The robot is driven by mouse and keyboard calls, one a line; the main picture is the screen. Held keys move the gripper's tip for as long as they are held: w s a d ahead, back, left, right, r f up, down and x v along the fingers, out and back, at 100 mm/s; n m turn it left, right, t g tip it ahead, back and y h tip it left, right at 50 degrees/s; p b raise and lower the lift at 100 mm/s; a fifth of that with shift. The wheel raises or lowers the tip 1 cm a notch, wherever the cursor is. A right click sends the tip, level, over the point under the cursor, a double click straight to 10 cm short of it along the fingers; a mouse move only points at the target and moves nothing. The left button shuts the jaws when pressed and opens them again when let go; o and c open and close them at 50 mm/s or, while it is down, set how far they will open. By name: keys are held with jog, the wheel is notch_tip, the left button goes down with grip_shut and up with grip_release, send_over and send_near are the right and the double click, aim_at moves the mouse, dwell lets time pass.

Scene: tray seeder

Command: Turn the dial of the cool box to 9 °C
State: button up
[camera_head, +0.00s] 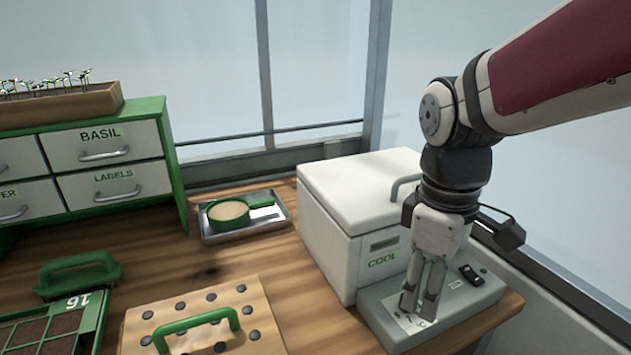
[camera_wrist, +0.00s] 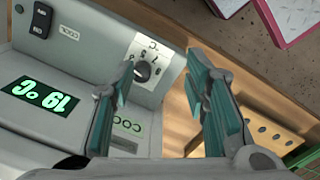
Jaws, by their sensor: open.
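The cool box (camera_head: 330,225) is a white chest with a grey lid handle and a green COOL label, at the right of the bench in the head view. Its grey control panel (camera_head: 378,308) lies in front of it. The dial (camera_wrist: 142,72) is a small dark knob on a white numbered scale in the wrist view. The display (camera_wrist: 42,96) appears to read 19 °C, upside down in the picture. My gripper (camera_head: 419,300) points down over the dial, hiding it in the head view. In the wrist view my gripper (camera_wrist: 162,62) is open, the knob near its left finger; contact is unclear.
A dark switch (camera_head: 472,275) is on the panel, right of my gripper. A metal tray (camera_head: 285,212) with a green sieve stands left of the cool box. A drilled wooden board (camera_head: 260,310) with a green handle lies in front. A window ledge runs along the right.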

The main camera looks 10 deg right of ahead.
jog(key=w+r+n+p, duration=0.4)
jog(key=r+n+p, duration=0.3)
jog(key=p, duration=0.7)
notch_tip(320, 180, down, 14)
jog(key=shift+a+r, duration=0.1)
jog(key=shift+r, duration=0.1)
grip_shut()
